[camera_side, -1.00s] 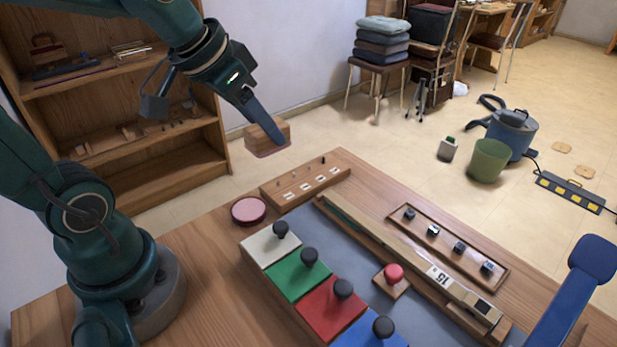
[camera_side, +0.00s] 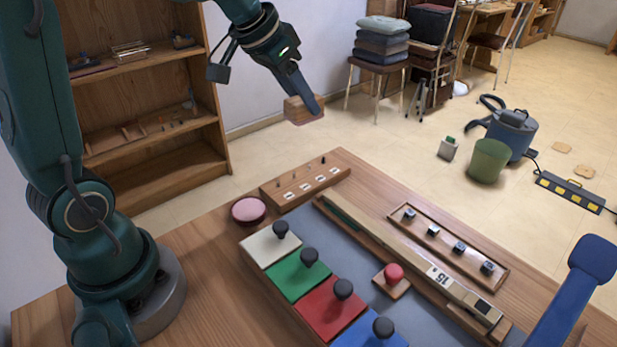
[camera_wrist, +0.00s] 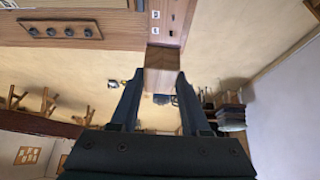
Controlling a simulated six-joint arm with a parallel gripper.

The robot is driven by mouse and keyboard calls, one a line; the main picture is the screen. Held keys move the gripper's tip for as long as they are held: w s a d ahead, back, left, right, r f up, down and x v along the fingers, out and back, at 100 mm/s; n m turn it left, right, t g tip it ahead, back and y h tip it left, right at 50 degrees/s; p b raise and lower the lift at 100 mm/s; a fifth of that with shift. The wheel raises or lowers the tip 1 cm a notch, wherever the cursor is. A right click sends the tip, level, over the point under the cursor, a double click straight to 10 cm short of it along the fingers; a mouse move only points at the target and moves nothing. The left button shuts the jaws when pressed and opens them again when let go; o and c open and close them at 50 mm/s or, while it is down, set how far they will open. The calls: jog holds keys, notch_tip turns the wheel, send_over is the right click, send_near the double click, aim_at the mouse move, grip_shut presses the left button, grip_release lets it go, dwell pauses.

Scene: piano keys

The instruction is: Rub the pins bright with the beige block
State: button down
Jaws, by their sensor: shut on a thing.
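My gripper (camera_side: 305,95) is shut on the beige block (camera_side: 300,112) and holds it in the air, above and behind the pin board. In the wrist view the block (camera_wrist: 161,72) sits between the two fingertips. The pin board (camera_side: 268,197) is a wooden strip at the back left edge of the table, with several small pins and white labels on it. Two of the pins look dark. In the wrist view the block hides part of the board; two white labels (camera_wrist: 155,14) show beside it.
A round pink pad (camera_side: 248,209) lies left of the pin board. White, green, red and blue keys with black knobs (camera_side: 310,256) fill the front. A long wooden rail (camera_side: 400,250) and a tray of dark cubes (camera_side: 450,242) lie to the right. A shelf (camera_side: 150,150) stands behind left.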

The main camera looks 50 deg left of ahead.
jog(key=shift+w+a+f, duration=0.35)
jog(key=shift+w+f, duration=0.1)
jog(key=shift+f, duration=1.15)
jog(key=shift+w+a+f, duration=0.3)
jog(key=shift+w+f, duration=0.2)
jog(key=shift+f, duration=1.15)
jog(key=shift+w+a+f, duration=0.35)
jog(key=shift+w+f, duration=0.1)
jog(key=shift+f, duration=1.15)
